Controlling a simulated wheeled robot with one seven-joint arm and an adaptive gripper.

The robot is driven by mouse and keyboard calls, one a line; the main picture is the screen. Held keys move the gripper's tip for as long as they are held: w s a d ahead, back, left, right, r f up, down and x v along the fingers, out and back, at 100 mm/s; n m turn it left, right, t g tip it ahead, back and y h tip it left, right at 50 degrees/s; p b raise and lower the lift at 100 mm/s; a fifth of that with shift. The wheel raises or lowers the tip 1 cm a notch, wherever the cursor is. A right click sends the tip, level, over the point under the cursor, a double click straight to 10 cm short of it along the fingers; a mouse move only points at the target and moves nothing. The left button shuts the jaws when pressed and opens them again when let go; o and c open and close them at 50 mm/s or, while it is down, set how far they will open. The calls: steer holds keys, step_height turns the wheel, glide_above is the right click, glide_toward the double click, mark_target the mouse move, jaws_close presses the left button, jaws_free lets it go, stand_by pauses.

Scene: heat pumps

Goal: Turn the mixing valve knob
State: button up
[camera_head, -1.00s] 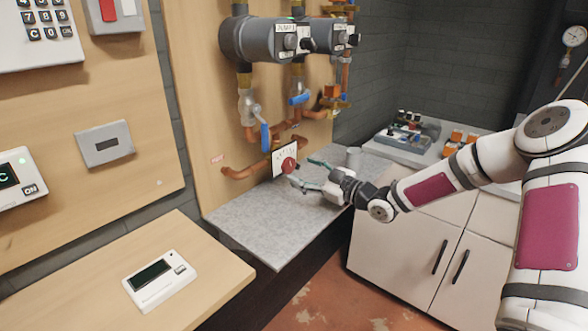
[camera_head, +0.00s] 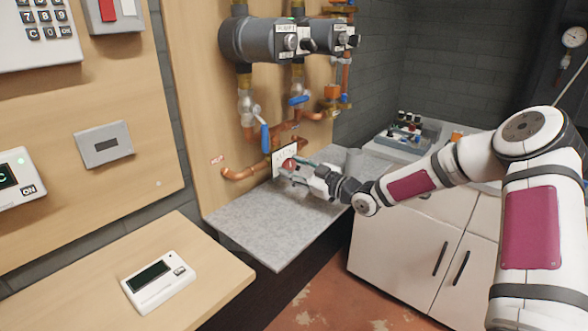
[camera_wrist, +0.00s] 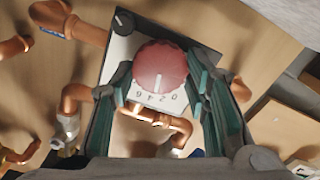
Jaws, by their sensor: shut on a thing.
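The mixing valve knob (camera_wrist: 160,70) is red, round and ridged, with a pale pointer line, and sits on a white dial plate (camera_wrist: 122,50) with numbers. In the head view the knob (camera_head: 289,164) shows small and partly covered by my gripper, in front of the white plate (camera_head: 291,153) on the wooden panel. My gripper (camera_wrist: 158,88) has its teal-padded fingers on either side of the knob and is shut on it. In the head view my gripper (camera_head: 292,172) reaches in from the right, above the grey shelf.
Copper pipes (camera_head: 240,173) run beside and below the plate. A blue-handled valve (camera_head: 265,137) and grey pumps (camera_head: 262,39) are above on the panel. The grey shelf (camera_head: 255,222) below is mostly clear.

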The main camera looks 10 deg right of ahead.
steer(key=shift+m, duration=0.3)
steer(key=shift+d+m+p, duration=0.1)
steer(key=shift+m+p, duration=0.35)
steer(key=shift+m, duration=2.35)
steer(key=o, duration=1.1)
steer(key=shift+o, duration=0.2)
steer(key=v, duration=1.2)
